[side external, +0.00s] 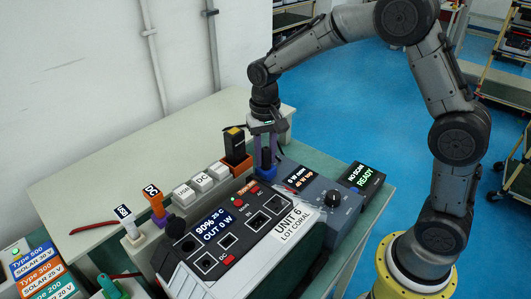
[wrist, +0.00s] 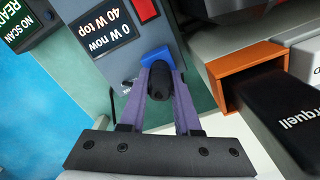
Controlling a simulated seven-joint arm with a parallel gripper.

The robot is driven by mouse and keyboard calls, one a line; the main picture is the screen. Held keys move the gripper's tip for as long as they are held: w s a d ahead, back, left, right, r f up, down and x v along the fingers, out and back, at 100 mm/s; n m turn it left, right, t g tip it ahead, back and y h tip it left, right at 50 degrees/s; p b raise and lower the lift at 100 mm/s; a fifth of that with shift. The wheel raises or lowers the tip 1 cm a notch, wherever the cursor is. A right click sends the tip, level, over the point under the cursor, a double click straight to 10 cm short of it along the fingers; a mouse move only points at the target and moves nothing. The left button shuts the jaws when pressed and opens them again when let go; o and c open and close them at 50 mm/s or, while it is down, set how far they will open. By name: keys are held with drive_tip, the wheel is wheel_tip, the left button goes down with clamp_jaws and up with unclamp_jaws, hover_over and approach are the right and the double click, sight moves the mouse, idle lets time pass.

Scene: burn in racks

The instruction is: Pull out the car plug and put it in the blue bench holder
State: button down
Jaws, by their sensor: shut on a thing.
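My gripper (side external: 265,150) points straight down at the far side of the bench, between the tester unit and the grey load box. In the wrist view, its two purple fingers (wrist: 161,98) are shut on the black car plug (wrist: 160,80). The blue bench holder (wrist: 157,56) shows right at the plug's far end, beside the grey box. The blue holder also shows low between the fingers in the side view (side external: 267,157). The plug looks in line with the holder, but its lower end is hidden, so I cannot tell how deep it sits.
The tester unit (side external: 223,237) reads OUT 0 W and has several open sockets. The load box (side external: 318,196) reads 0 W now. A black power bank (side external: 234,142) stands in an orange holder (side external: 237,164) close by. White USB and DC blocks (side external: 200,183) stand left.

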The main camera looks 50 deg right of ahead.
drive_tip(key=shift+f, duration=0.15)
drive_tip(key=c, duration=0.5)
unclamp_jaws()
drive_tip(key=shift+c, duration=0.2)
wheel_tip(320, 180, up, 18)
drive_tip(key=s+r+t, duration=0.1)
drive_tip(key=s, duration=0.2)
drive_tip(key=s+d+r+t, duration=0.1)
drive_tip(key=s+r+t, duration=0.15)
drive_tip(key=s, duration=0.65)
drive_tip(key=s+f+n+t, duration=0.2)
drive_tip(key=s+f+n, duration=0.4)
drive_tip(key=s+f, duration=0.3)
drive_tip(key=s, duration=0.4)
drive_tip(key=shift+d, duration=0.2)
